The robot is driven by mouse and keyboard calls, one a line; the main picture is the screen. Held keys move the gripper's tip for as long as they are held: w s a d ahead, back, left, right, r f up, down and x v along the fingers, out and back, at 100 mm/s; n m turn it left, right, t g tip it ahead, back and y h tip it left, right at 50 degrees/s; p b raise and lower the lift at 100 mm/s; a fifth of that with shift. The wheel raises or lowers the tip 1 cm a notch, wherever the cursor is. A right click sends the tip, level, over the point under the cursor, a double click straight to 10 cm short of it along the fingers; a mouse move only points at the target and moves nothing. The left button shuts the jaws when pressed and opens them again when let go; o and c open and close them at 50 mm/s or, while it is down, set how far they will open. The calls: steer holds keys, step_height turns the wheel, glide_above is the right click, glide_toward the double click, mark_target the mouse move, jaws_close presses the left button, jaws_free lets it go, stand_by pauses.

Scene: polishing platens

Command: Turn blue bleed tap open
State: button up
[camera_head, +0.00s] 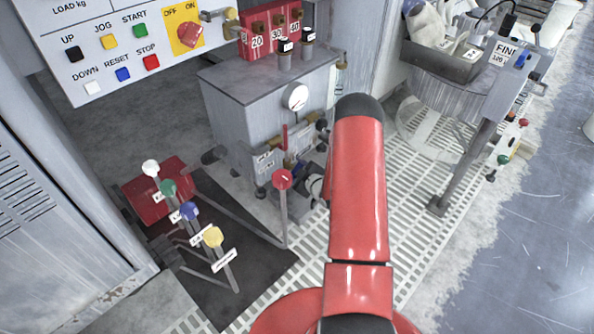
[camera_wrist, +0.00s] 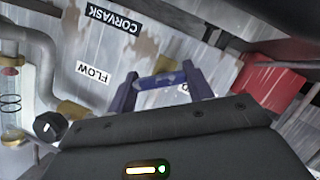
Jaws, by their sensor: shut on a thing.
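The blue tap handle (camera_wrist: 160,80) sits between the two finger tips of my gripper (camera_wrist: 160,82) in the wrist view, and the gripper is shut on it. The handle lies nearly crosswise between the fingers. Behind it is a worn grey panel with upside-down labels CORVASK and FLOW; a further label is mostly hidden by a finger. In the head view a small blue part (camera_head: 297,169) shows low on the grey cabinet, beside my red arm. My gripper is mostly hidden there behind the arm.
Several colour-knobbed levers stand at the left. In the wrist view a pipe (camera_wrist: 38,70) is at left and a red block (camera_wrist: 275,90) at right.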

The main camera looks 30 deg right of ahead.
steer(key=n+t+h, duration=0.1)
steer(key=n, duration=0.1)
steer(key=shift+a+f+n, duration=0.1)
steer(key=shift+f+n, duration=0.05)
steer(key=shift+n, duration=0.15)
steer(key=shift+s+n+t+h, duration=0.1)
steer(key=shift+n+t+h, duration=0.4)
steer(key=shift+n, duration=0.6)
steer(key=o, duration=1)
steer(key=s, duration=0.5)
steer(key=s+r+p, duration=0.1)
steer(key=s, duration=0.1)
steer(key=shift+s+r, duration=0.1)
steer(key=shift+s, duration=0.25)
